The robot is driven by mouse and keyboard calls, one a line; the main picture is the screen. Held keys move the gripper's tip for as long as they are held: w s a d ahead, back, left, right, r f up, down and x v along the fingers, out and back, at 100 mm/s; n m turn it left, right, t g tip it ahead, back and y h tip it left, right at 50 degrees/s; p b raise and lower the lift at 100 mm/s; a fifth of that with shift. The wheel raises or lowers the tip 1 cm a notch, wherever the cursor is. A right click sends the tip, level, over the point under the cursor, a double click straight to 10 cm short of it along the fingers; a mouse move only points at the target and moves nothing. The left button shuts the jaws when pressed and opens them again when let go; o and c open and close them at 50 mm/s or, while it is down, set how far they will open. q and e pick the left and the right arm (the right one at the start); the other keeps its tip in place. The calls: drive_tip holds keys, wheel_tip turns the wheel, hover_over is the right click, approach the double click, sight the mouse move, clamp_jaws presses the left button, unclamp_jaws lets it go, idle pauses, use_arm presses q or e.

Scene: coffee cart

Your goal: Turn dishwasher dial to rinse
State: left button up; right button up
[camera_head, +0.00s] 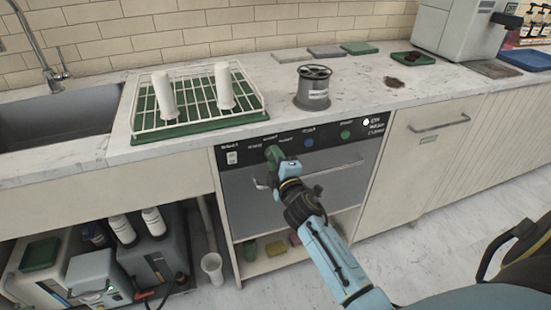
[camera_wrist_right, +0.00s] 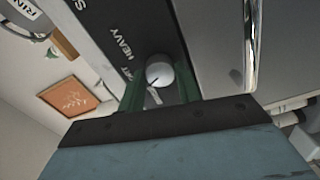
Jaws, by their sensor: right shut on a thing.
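The dishwasher (camera_head: 325,180) is under the counter, with a dark control panel (camera_head: 232,157) along its top edge. In the right wrist view, a round pale dial (camera_wrist_right: 159,72) with a dark mark towards its lower left sits between the green fingers of my right gripper (camera_wrist_right: 160,90). The word HEAVY and a partly hidden label lie beside it. In the head view my right gripper (camera_head: 273,155) is at the panel's left part, shut on the dial, which it hides there. My left gripper is not in view.
A handle bar (camera_head: 335,169) crosses the dishwasher front below the panel. Above it the counter holds a white wire rack (camera_head: 255,105) on a green mat and a grey cylinder (camera_head: 312,90). Bottles and grey machines (camera_head: 150,265) fill the open space at lower left.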

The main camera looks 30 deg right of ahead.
drive_tip(key=n, duration=0.4)
drive_tip(key=shift+n, duration=0.3)
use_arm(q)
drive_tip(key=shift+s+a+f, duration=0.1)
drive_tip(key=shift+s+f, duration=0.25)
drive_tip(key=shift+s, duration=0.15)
use_arm(e)
drive_tip(key=shift+n, duration=1.4)
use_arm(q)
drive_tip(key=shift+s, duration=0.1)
use_arm(e)
drive_tip(key=o, duration=1)
